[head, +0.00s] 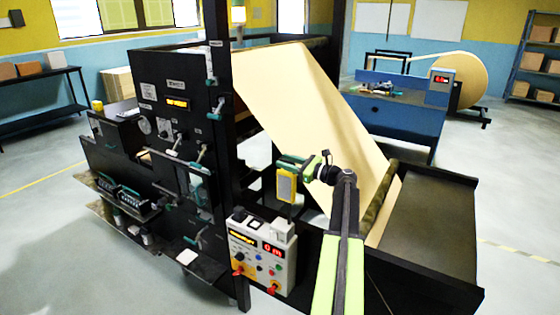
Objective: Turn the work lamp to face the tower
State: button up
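The black machine frame with the tall post (218,130), possibly the tower, rises to the left of the lamp.
The white control box (262,255) with a red display sits below the lamp. A broad kraft paper web (300,95) slopes down behind my gripper. A dark bed (430,220) is at the right. A blue bench (400,115) stands behind. Open floor lies at the far left.

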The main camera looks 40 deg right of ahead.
jog(key=shift+x, duration=1.55)
grip_shut()
